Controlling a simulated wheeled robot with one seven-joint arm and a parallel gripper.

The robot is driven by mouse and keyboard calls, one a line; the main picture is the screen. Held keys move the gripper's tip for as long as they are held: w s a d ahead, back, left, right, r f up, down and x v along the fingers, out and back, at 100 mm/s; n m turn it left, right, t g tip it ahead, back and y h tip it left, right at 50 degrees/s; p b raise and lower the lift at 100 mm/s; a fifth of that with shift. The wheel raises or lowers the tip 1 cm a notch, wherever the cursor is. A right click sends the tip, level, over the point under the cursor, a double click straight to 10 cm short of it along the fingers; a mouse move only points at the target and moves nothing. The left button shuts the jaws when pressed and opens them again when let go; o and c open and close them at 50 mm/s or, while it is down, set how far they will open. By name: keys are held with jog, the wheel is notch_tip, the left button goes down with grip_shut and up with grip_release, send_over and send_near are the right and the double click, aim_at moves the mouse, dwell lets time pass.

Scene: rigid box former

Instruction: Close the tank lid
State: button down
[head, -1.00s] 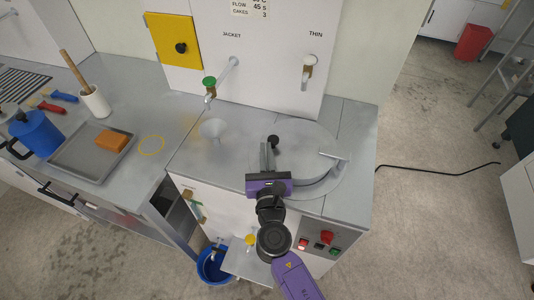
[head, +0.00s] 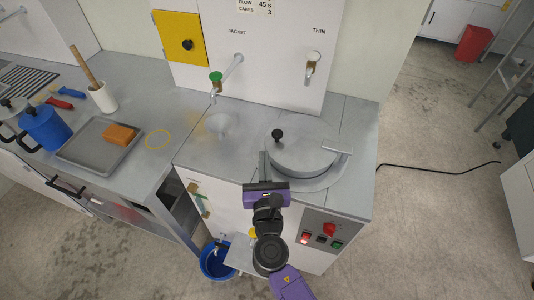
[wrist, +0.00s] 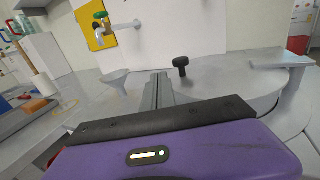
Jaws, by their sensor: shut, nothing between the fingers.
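The round grey tank lid (head: 305,158) lies over the tank on the right of the steel worktop, its black knob (head: 277,134) at the left back. The lid looks flat or nearly so; I cannot tell whether it is fully seated. The tank rim (head: 318,184) shows at its front. My gripper (head: 262,158) is shut and empty at the lid's left front edge, nearer me than the knob. I cannot tell whether it touches the lid. In the wrist view the shut fingers (wrist: 158,88) point left of the knob (wrist: 180,64), apart from it.
A flat bracket (head: 337,145) stands at the lid's right. A funnel (head: 218,123) and green-handled tap (head: 215,79) are left of the lid. The front panel has a red button (head: 329,229). A blue bucket (head: 216,262) stands on the floor. The left counter holds a tray (head: 84,151).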

jog(key=s+a, duration=0.2)
jog(key=s, duration=0.6)
jog(key=shift+a+b, duration=0.35)
jog(key=shift+b, duration=0.1)
jog(key=s+d+m+g+y, duration=0.3)
jog(key=s+m+y, duration=0.3)
jog(key=s+m, duration=0.7)
jog(key=s+d+r+m+h, duration=0.3)
jog(key=s+d+m, duration=0.7)
jog(key=m, duration=0.1)
jog(key=s+d+r+m+h, duration=0.3)
jog(key=s+d+m+h, duration=0.1)
jog(key=s+d+m, duration=0.6)
jog(key=shift+d+m, duration=0.3)
jog(key=shift+m, duration=1)
jog(key=shift+r, duration=0.15)
